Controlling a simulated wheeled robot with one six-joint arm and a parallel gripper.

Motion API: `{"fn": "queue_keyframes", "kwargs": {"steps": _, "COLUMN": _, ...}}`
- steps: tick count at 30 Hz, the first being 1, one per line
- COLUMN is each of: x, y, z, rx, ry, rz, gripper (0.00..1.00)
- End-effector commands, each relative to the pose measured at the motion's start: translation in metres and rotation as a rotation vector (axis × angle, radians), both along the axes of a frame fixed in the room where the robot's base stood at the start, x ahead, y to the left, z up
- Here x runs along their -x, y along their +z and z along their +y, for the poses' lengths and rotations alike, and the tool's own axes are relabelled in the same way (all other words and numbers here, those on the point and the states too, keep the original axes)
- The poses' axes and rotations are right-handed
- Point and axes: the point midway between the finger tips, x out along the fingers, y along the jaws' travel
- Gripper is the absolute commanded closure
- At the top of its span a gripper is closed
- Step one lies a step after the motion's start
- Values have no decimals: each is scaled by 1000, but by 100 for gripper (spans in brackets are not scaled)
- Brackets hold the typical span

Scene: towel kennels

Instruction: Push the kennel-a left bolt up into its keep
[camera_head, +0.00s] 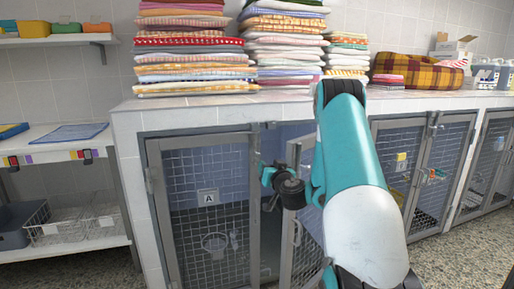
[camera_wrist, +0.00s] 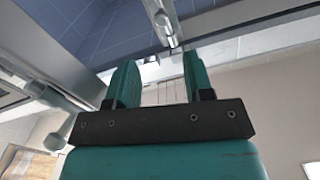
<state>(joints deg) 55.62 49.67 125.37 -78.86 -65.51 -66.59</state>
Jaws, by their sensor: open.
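Kennel-a is the left kennel in the head view, with an "A" plate (camera_head: 208,197) inside. Its left mesh door (camera_head: 160,215) stands in the frame; its right door (camera_head: 287,265) is swung outward. A small metal fitting (camera_head: 270,125), perhaps the keep, sits at the top middle of the frame. My gripper (camera_head: 266,174) is in front of the doors' meeting edges, below that fitting. In the wrist view my gripper (camera_wrist: 160,82) has its fingers apart with nothing between them. A metal bolt rod (camera_wrist: 162,20) shows beyond the fingertips; I cannot tell whether it sits in the keep.
Another metal rod with a round knob (camera_wrist: 55,141) is left of my fingers in the wrist view. Folded towel stacks (camera_head: 195,50) stand on the worktop (camera_head: 160,103). More kennels (camera_head: 420,170) are at right. Shelves with a wire basket (camera_head: 70,225) stand at left.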

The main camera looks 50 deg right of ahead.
Motion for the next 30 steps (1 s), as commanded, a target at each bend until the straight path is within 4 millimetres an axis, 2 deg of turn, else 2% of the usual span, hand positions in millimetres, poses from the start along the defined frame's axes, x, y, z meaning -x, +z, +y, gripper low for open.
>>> {"fn": "queue_keyframes", "kwargs": {"steps": 1, "x": -8, "y": 9, "z": -3, "rx": 1, "ry": 4, "rz": 0, "gripper": 53}}
{"fn": "queue_keyframes", "kwargs": {"steps": 3, "x": -17, "y": 9, "z": -9, "rx": 2, "ry": 3, "rz": -1, "gripper": 53}}
{"fn": "queue_keyframes", "kwargs": {"steps": 12, "x": -30, "y": 10, "z": -19, "rx": -2, "ry": 3, "rz": -1, "gripper": 53}}
{"fn": "queue_keyframes", "kwargs": {"steps": 25, "x": -40, "y": 8, "z": -23, "rx": -2, "ry": 1, "rz": 0, "gripper": 53}}
{"fn": "queue_keyframes", "kwargs": {"steps": 30, "x": -60, "y": 8, "z": -33, "rx": 4, "ry": 7, "rz": 0, "gripper": 53}}
